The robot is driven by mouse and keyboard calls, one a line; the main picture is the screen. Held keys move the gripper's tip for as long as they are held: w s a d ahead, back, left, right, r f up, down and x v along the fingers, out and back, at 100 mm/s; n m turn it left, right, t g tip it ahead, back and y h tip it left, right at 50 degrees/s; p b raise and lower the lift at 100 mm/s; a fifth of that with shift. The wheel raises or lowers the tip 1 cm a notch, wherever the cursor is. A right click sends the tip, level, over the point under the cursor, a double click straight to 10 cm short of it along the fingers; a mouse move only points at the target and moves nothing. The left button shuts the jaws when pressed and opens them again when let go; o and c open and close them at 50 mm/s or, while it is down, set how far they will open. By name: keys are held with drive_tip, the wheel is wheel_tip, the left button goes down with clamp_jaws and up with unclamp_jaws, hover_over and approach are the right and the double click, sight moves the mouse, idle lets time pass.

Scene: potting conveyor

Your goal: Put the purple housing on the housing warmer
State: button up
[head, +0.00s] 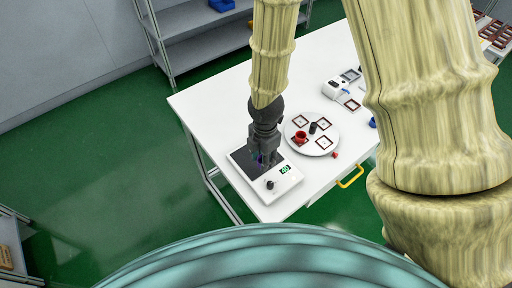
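The housing warmer (258,198) is a white box with a dark top plate and a green display reading 40, at the table's near left corner. My gripper (264,160) points down over its dark plate. A small bit of purple, seemingly the purple housing (259,158), shows at the fingertips, low over or on the plate. The fingers hide most of it. I cannot tell whether the fingers are shut on it or whether it touches the plate.
A round white turntable (318,149) with square framed parts, a red cup-like part (300,137) and a dark cylinder stands right of the warmer. A small red part (335,155) lies beside it. A white device (337,90) stands farther back. The table's back left is clear.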

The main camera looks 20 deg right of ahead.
drive_tip(key=w, duration=0.5)
drive_tip(key=shift+w, duration=0.25)
drive_tip(key=shift+w+f, duration=0.25)
drive_tip(key=shift+w, duration=0.1)
drive_tip(key=shift+s+f+b, duration=0.2)
drive_tip(key=shift+f+b, duration=0.15)
drive_tip(key=shift+b, duration=0.3)
wheel_tip(320, 180, down, 3)
drive_tip(key=shift+w+r+b, duration=0.1)
drive_tip(key=shift+r+b, duration=0.05)
drive_tip(key=shift+b, duration=1.05)
drive_tip(key=shift+s+r, duration=0.15)
drive_tip(key=shift+s, duration=0.05)
drive_tip(key=shift+o, duration=1.4)
drive_tip(key=shift+w+f, duration=0.1)
drive_tip(key=shift+f, duration=0.1)
drive_tip(key=o, duration=0.4)
drive_tip(key=shift+c, duration=0.2)
drive_tip(key=shift+o, duration=0.5)
